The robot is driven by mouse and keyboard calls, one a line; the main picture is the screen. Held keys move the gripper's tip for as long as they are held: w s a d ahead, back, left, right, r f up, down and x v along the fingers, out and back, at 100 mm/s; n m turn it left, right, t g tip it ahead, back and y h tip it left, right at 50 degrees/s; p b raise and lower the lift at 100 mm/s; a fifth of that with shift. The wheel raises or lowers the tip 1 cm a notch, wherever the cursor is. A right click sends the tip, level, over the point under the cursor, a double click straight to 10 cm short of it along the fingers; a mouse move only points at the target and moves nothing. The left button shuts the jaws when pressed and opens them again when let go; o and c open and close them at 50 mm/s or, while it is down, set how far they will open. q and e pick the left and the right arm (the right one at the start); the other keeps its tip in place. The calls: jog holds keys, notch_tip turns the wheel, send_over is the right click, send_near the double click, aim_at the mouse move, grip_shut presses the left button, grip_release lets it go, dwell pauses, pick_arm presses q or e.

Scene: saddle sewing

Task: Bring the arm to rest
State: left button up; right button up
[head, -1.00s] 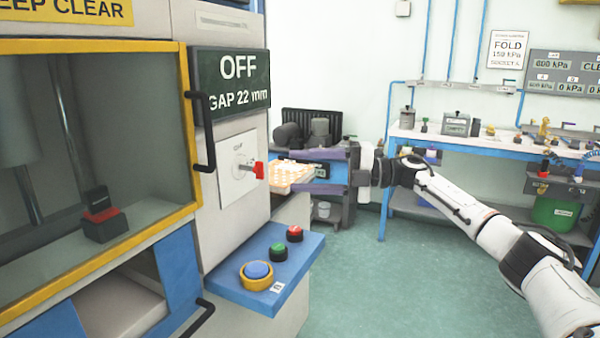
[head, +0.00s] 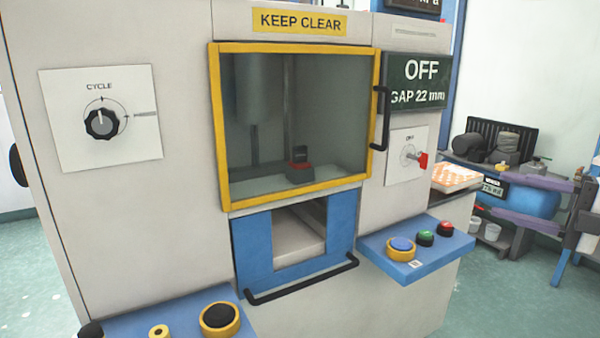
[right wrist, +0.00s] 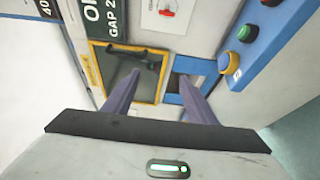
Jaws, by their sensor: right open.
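My right gripper (head: 470,184) is at the right edge of the head view, beside the press machine. Its two purple fingers stand apart with nothing held between them. In the right wrist view the same open fingers (right wrist: 160,80) point toward the press front, with the press window and blue button shelf beyond. The rest of the right arm is out of the head view. My left gripper is not in view.
The press (head: 410,290) fills the middle, with a yellow-framed window (head: 296,203), a screen (head: 418,82) reading OFF, GAP 22 mm, a red-handled switch (head: 422,160) and a blue button shelf (head: 425,258). An orange-patterned item (head: 456,177) lies near the gripper.

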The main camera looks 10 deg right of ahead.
jog(key=w+a+f+m+t, duration=0.1)
jog(key=w+a+f+m, duration=0.25)
jog(key=a+f, duration=0.6)
jog(key=s+a+f+m+t+h+p, duration=0.1)
jog(key=s+a+f+m+h, duration=0.1)
jog(key=a+f+m, duration=0.55)
jog(key=s+a+f+m+t+h, duration=0.1)
jog(key=s+a+f+m+h, duration=0.2)
jog(key=f, duration=0.8)
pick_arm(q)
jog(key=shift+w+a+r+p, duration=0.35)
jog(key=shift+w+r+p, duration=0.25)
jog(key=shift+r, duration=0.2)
pick_arm(e)
jog(key=s+a+f+m+g+h, duration=0.1)
jog(key=s+a+f+m+g, duration=0.1)
jog(key=s, duration=0.6)
jog(key=s+a+f+m+g+h, duration=0.2)
jog(key=s+a+f+m, duration=0.3)
jog(key=s+f, duration=0.4)
jog(key=s+a+f+m+g+h, duration=0.2)
jog(key=s+f, duration=0.4)
jog(key=s, duration=0.3)
jog(key=a+m+g, duration=0.1)
jog(key=a, duration=0.1)
jog(key=shift+s+a+f+m, duration=0.25)
jog(key=shift+a+m, duration=0.1)
jog(key=shift+m, duration=0.05)
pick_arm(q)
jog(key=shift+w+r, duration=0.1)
